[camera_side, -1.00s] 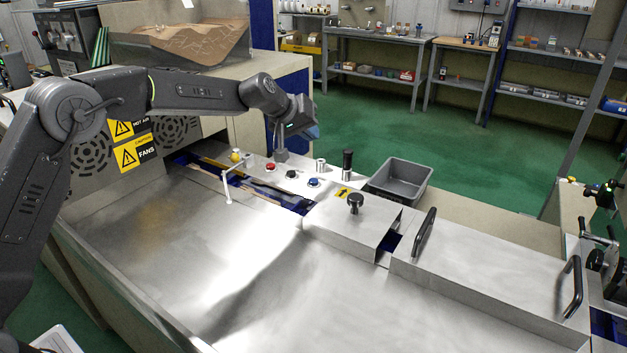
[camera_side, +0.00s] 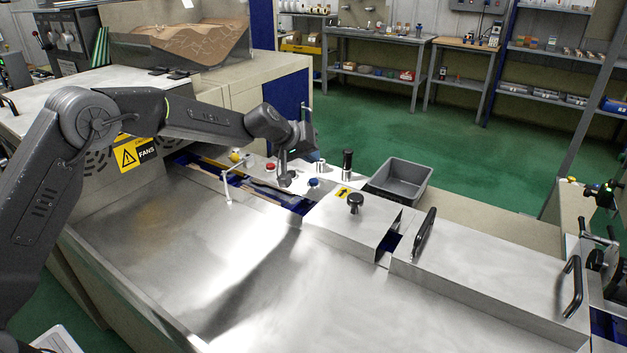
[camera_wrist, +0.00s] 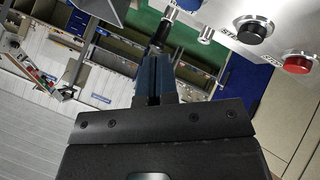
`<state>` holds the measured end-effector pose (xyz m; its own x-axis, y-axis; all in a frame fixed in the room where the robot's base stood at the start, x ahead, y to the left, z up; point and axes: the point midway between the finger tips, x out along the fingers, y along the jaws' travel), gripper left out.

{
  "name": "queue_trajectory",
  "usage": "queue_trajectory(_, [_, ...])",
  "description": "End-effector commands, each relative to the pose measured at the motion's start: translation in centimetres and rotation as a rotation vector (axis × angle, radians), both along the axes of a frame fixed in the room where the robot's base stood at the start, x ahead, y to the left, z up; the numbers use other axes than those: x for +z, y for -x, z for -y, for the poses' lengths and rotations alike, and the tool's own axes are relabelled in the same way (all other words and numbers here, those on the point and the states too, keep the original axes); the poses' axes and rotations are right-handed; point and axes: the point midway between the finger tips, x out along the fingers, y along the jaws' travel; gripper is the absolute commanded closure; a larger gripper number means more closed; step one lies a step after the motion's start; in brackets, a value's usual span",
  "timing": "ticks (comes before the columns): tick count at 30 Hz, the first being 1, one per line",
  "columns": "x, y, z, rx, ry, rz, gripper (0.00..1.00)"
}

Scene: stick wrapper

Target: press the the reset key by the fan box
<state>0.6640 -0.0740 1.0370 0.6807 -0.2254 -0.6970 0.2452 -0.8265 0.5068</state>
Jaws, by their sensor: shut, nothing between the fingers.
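A metal control panel (camera_side: 256,163) runs along the back of the machine beside the fan box, which bears a yellow FANS sign (camera_side: 138,153). On it, a red button (camera_side: 270,167) and a blue button (camera_side: 314,183) show in the side view. My gripper (camera_side: 286,181) is shut and empty, pointing down between them and hiding the black button there. In the wrist view my gripper (camera_wrist: 156,62) has the black button (camera_wrist: 255,28) and red button (camera_wrist: 298,63) to its right; part of the blue button (camera_wrist: 190,4) shows at the top.
A black-topped knob (camera_side: 347,160) and a small metal post (camera_side: 320,167) stand right of the keys. A bent white rod (camera_side: 227,186) rises in front of the panel. A grey bin (camera_side: 399,181) sits further right. The front steel table (camera_side: 190,240) is clear.

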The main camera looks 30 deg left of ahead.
Motion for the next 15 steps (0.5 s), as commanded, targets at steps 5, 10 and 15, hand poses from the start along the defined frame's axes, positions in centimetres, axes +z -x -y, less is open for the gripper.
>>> queue_trajectory(5, [-2.0, 0.0, 0.1, -0.003, 0.002, -0.001, 1.0])
queue_trajectory(10, [-2.8, 0.0, 0.1, -0.002, 0.001, -0.001, 1.0])
queue_trajectory(15, [-3.0, 0.0, 0.0, -0.002, 0.0, 0.0, 1.0])
